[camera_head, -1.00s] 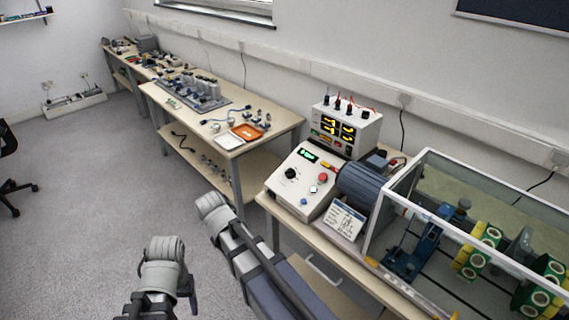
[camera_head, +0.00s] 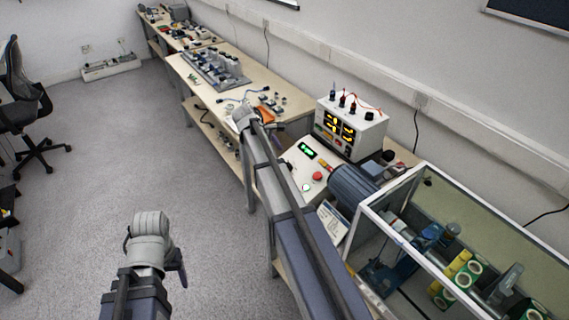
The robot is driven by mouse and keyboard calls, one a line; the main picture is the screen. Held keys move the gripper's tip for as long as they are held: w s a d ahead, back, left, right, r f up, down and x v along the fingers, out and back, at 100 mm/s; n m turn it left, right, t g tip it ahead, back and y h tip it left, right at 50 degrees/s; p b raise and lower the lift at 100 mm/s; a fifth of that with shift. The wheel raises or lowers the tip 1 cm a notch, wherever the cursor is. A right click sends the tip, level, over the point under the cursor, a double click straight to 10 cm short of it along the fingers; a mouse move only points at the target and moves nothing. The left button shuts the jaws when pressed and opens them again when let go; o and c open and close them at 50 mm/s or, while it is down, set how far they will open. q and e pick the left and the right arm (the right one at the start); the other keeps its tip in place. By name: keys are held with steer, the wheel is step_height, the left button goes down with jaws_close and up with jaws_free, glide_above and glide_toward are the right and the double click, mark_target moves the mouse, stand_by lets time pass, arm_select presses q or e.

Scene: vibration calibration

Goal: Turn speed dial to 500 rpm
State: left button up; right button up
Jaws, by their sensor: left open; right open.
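The control box (camera_head: 296,178) with a sloping cream face stands on the bench at centre right. Its small display (camera_head: 306,150) glows green, but I cannot read its digits. A red button (camera_head: 317,176) and a pale button (camera_head: 306,188) show on the face. The speed dial, on the left of the face, is at the edge of my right arm and I cannot make it out clearly. My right arm crosses in front of the box's left side. My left arm is low at left, over the floor. Neither gripper's fingertips can be seen.
A meter unit (camera_head: 350,128) with lit yellow readouts and red leads stands behind the box. A blue-grey motor (camera_head: 352,185) and a clear-walled enclosure (camera_head: 450,235) are at right. A workbench (camera_head: 290,97) with parts runs along the wall. A chair (camera_head: 28,110) stands at left; the floor between is open.

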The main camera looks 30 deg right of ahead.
steer(key=b+x, duration=0.6)
steer(key=x, duration=0.1)
steer(key=shift+d+f, duration=0.2)
steer(key=shift+f, duration=0.15)
steer(key=shift+r, duration=0.1)
steer(key=shift+c, duration=0.2)
jaws_close()
